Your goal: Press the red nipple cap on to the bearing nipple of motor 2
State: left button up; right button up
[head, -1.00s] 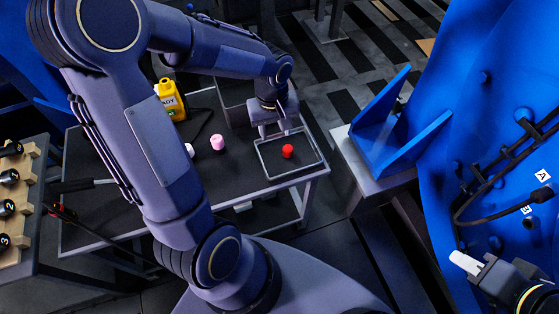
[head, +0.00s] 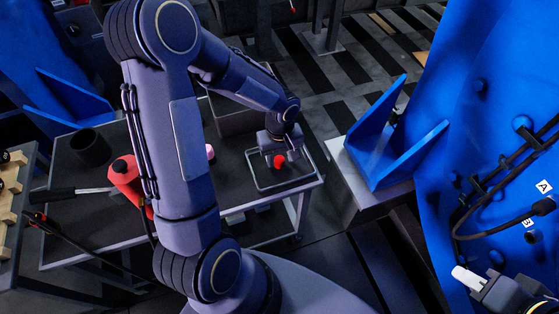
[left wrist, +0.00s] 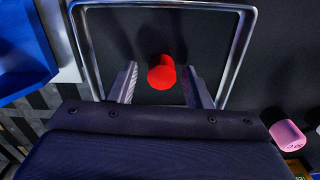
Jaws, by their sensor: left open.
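The red nipple cap (head: 280,161) is in a shallow metal-rimmed tray (head: 317,168) on the dark worktable. It also shows in the left wrist view (left wrist: 161,73), between the fingertips with a gap on each side. My left gripper (head: 279,153) is open and pointed down over the cap. Its fingers (left wrist: 160,84) also show in the left wrist view. My right gripper (head: 467,276) is at the lower right with its pale tips near the blue panel; I cannot tell its jaw state. Motor 2 and its bearing nipple cannot be made out.
A red object (head: 124,171) and a black cup (head: 90,147) stand further left. A wooden rack (head: 12,205) is cut off at the left edge.

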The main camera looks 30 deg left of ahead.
pick_arm(q)
jog(key=c, duration=0.9)
jog(key=shift+r, duration=0.1)
